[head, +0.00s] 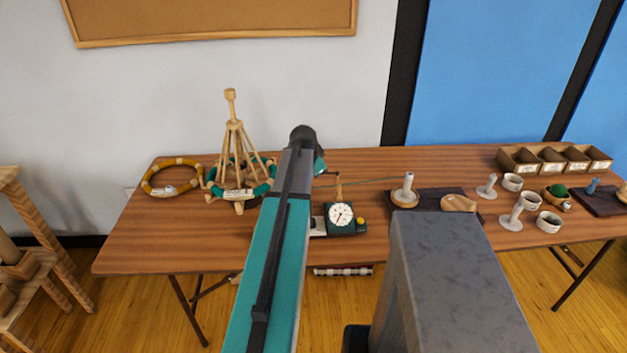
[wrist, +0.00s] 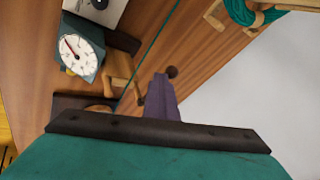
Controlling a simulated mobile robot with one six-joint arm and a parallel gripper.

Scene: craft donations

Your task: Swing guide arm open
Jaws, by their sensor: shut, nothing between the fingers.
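A yarn meter (head: 346,217) with a white dial stands at the table's front edge, right of my arm; its dial and green body (wrist: 84,50) show at upper left in the wrist view. A wooden upright (head: 338,187) stands behind it, also seen in the wrist view (wrist: 119,70). My gripper (wrist: 162,92) is shut and empty, its purple-grey fingers just right of that wooden part. A small dark round knob (wrist: 172,72) appears at the fingertips; I cannot tell whether they touch or if it belongs to the guide arm. My arm hides the fingers in the head view.
A wooden yarn swift (head: 233,140) with a teal skein stands left, beside a brown ring (head: 171,178). A wooden spindle stand (head: 405,193), several cups and a divided box (head: 520,160) lie right.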

